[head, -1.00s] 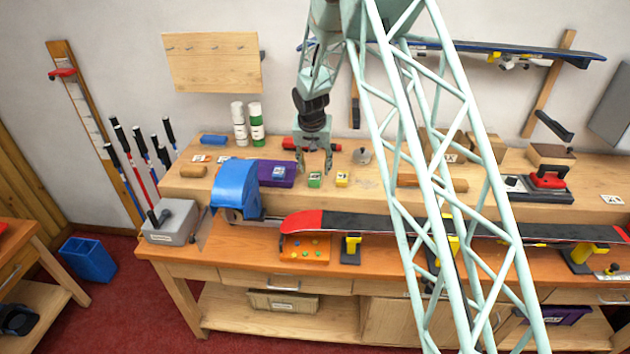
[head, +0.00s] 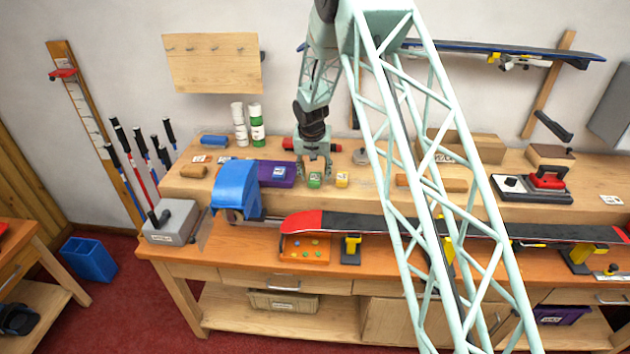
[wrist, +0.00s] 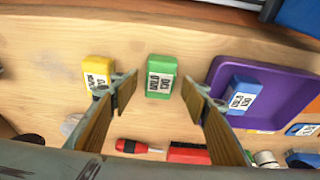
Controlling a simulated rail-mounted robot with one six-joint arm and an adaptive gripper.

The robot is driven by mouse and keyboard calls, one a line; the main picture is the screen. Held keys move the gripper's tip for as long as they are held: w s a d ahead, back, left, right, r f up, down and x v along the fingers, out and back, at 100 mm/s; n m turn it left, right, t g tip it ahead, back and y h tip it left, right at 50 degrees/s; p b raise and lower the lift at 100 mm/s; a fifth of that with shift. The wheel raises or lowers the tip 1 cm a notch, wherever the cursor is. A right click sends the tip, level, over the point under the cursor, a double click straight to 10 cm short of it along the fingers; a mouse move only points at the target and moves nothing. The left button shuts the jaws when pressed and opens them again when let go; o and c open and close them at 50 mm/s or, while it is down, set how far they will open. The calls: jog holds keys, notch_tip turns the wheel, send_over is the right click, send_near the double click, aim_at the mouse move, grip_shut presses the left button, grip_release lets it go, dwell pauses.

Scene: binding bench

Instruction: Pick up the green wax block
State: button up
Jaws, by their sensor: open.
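The green wax block (wrist: 160,77) lies on the raised wooden shelf with a white label on top. In the wrist view it sits between and just beyond the tips of my open gripper (wrist: 158,92). It also shows in the head view (head: 314,180), partly hidden by my gripper (head: 314,174), whose fingers are down around or just above it. I cannot tell whether the fingers touch it. The jaws are apart and hold nothing.
A yellow block (wrist: 98,70) stands close to one finger. A purple tray (wrist: 215,72) with a blue block (wrist: 240,95) is near the other finger. A red-handled screwdriver (wrist: 138,146) and a red brush (wrist: 188,153) lie behind.

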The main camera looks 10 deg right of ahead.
jog(key=shift+w+f, duration=0.15)
jog(key=shift+f, duration=0.3)
jog(key=shift+c, duration=0.7)
jog(key=c, duration=0.8)
